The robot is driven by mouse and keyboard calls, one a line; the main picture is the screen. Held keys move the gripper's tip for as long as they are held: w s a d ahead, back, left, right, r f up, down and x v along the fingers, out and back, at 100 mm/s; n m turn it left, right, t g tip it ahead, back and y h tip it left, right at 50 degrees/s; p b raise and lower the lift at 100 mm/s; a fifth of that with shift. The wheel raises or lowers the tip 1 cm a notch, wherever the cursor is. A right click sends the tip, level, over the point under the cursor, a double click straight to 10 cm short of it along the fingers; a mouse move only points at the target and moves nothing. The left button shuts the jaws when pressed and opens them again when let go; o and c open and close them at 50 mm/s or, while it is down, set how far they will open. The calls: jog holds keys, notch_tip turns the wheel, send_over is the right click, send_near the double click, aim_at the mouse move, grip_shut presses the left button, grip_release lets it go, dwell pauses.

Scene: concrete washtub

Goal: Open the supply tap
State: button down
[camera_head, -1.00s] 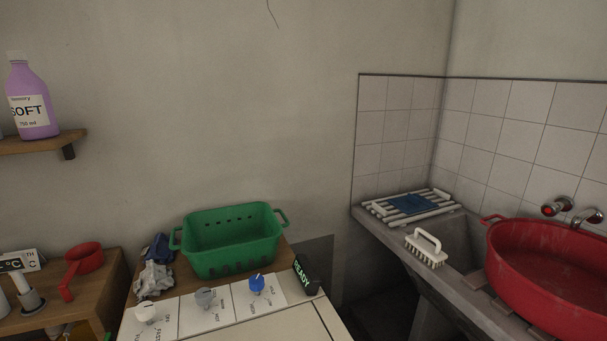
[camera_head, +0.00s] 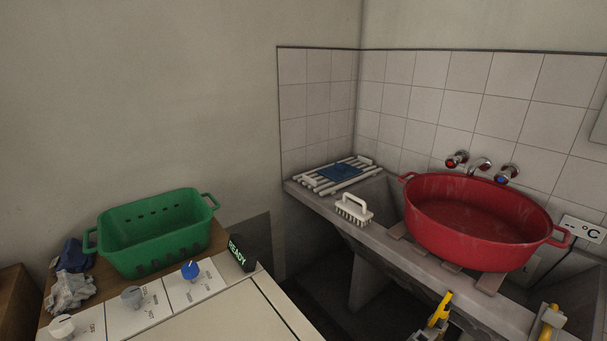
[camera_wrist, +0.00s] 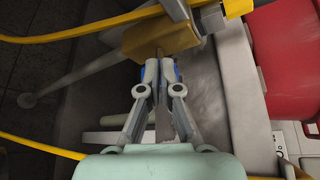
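In the wrist view my gripper (camera_wrist: 158,68) has its two fingers close together, with a narrow gap. Their tips are at a brass-coloured block (camera_wrist: 160,43) beside the concrete tub. Blue shows on the outer sides of the tips. It may be a handle behind them, and I cannot tell whether the fingers hold it. I cannot tell for sure which part is the supply tap. In the head view two wall tap knobs, one red-marked (camera_head: 456,160) and one blue-marked (camera_head: 507,174), flank a spout (camera_head: 480,166) above the red basin.
The red basin (camera_head: 480,210) stands on the concrete washtub (camera_head: 400,248) beside a white brush (camera_head: 353,209) and a slatted rack (camera_head: 335,176). Yellow lines (camera_wrist: 60,37) cross near my gripper. A green basket (camera_head: 155,235) is at left.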

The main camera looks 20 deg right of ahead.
jog(key=shift+r, duration=0.15)
jog(key=s+d+p, duration=0.1)
jog(key=s, duration=0.4)
jog(key=shift+s+d+r, duration=0.15)
jog(key=shift+s+d, duration=0.2)
jog(key=shift+s, duration=0.05)
jog(key=shift+w, duration=0.1)
dwell(0.3)
